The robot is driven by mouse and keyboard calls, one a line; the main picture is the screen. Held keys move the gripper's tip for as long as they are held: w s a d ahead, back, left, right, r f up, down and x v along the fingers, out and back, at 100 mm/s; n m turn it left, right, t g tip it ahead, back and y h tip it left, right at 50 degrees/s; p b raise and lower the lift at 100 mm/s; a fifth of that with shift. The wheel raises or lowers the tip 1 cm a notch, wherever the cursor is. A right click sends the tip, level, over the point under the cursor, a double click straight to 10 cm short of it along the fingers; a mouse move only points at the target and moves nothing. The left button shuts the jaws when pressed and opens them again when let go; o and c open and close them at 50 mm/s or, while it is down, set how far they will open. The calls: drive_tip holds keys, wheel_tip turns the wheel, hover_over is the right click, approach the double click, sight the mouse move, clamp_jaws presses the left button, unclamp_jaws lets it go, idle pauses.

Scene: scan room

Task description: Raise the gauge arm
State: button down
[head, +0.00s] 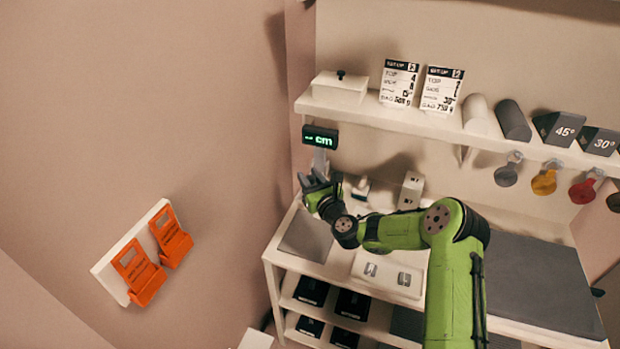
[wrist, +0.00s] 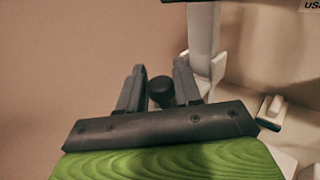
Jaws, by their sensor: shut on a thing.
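The gauge has a black display reading "cm" (head: 320,137) on a pale upright post (head: 320,160) at the left end of the bench. The wrist view shows the post (wrist: 203,28) with a white bracket (wrist: 217,68) low on it. My gripper (head: 316,183) is in front of the post, at its lower part. In the wrist view my gripper (wrist: 160,78) is shut on a round black knob (wrist: 161,92) between its fingers. How the knob joins the gauge arm is hidden behind the fingers.
The white bench (head: 300,270) holds a grey pad (head: 306,237) and a white block (head: 411,190). A shelf (head: 400,125) with a white box (head: 339,88) and two cards runs above. Orange holders (head: 138,272) hang on the left wall.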

drive_tip(key=shift+w+r, duration=0.1)
drive_tip(key=shift+r, duration=0.3)
drive_tip(key=c, duration=0.9)
unclamp_jaws()
drive_tip(key=shift+f, duration=0.1)
drive_tip(key=shift+s+d+f, duration=0.1)
drive_tip(key=shift+s, duration=0.2)
drive_tip(key=b+v, duration=0.6)
drive_tip(key=v, duration=0.9)
drive_tip(key=shift+s, duration=0.15)
